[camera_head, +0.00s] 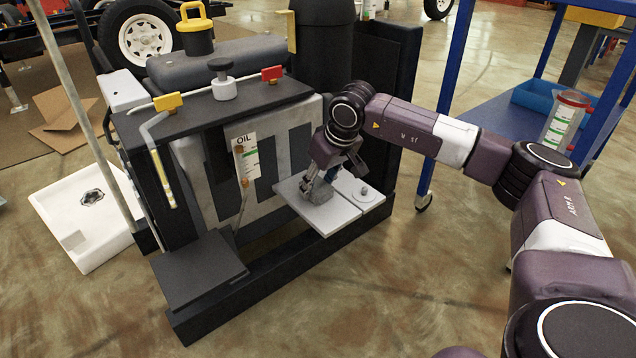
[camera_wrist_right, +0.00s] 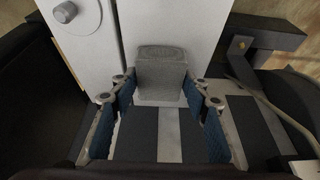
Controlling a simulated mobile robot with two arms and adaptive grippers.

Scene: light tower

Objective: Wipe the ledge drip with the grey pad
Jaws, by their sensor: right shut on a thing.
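The grey pad (camera_head: 319,208) is a small block low on the front of the dark machine, at the light grey ledge (camera_head: 331,226). My right gripper (camera_head: 320,186) comes down from above and is shut on the pad. In the right wrist view the pad (camera_wrist_right: 161,72) sits between the fingertips, with the pale ledge (camera_wrist_right: 205,25) around it. The pad appears to rest on the ledge, but I cannot tell how firmly it touches. I see no drip; the pad and fingers cover part of the ledge. My left gripper is not in view.
A white plate with a round knob (camera_head: 363,192) adjoins the ledge on the right. An OIL tag (camera_head: 245,158) hangs on the machine left of my gripper. A black step (camera_head: 200,270) sticks out lower left. A blue cart (camera_head: 470,107) stands at the right.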

